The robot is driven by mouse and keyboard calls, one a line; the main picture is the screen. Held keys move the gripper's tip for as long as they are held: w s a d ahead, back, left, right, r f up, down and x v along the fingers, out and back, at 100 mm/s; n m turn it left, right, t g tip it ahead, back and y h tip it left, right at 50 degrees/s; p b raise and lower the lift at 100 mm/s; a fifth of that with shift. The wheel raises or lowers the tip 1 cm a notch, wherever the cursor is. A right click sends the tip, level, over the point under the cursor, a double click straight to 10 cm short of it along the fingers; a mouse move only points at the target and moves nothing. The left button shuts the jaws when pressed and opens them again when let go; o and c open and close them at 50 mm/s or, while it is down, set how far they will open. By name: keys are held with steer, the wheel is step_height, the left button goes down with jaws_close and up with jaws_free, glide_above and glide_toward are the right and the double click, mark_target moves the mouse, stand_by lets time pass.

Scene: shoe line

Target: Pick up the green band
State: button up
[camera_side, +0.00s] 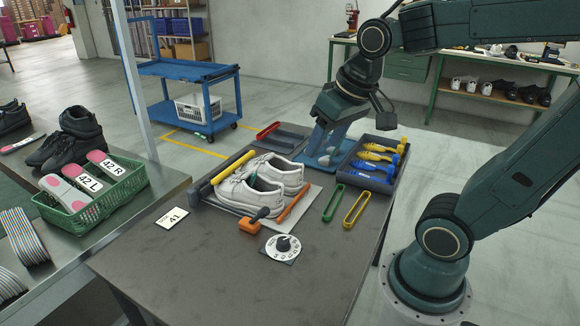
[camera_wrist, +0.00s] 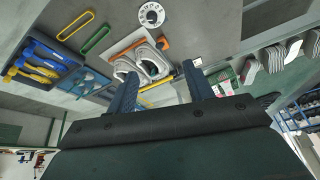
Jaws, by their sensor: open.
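The green band (camera_side: 329,204) is a long, narrow loop lying flat on the dark table, right of the white shoes (camera_side: 262,182) and beside the yellow band (camera_side: 350,210). In the wrist view the green band (camera_wrist: 96,38) lies at the upper left, clear of both fingers, with the yellow band (camera_wrist: 76,25) next to it. My gripper (camera_side: 324,152) is above the back of the table, over a blue tray, behind the green band. In the wrist view my gripper (camera_wrist: 160,72) has its two fingers wide apart, and nothing is held between them.
A dark tray (camera_side: 371,185) of yellow-and-blue tools stands behind the bands. A white dial (camera_side: 283,247) and an orange-headed tool (camera_side: 251,226) lie in front of the shoes. A green basket (camera_side: 128,185) of insoles stands at left. The table's front right is clear.

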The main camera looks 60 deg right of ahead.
steer(key=w+d+f+m+g, duration=0.2)
steer(key=w+d+f+m, duration=0.15)
steer(key=w+d, duration=0.3)
steer(key=m+g, duration=0.3)
steer(key=m, duration=0.7)
glide_above(334, 203)
step_height(334, 203, down, 19)
steer(key=shift+y, duration=0.4)
steer(key=shift+s+a+f, duration=0.1)
steer(key=shift+a+f, duration=0.05)
steer(key=shift+f, duration=3.95)
steer(key=shift+f, duration=2.6)
steer(key=shift+c, duration=0.2)
steer(key=c, duration=1)
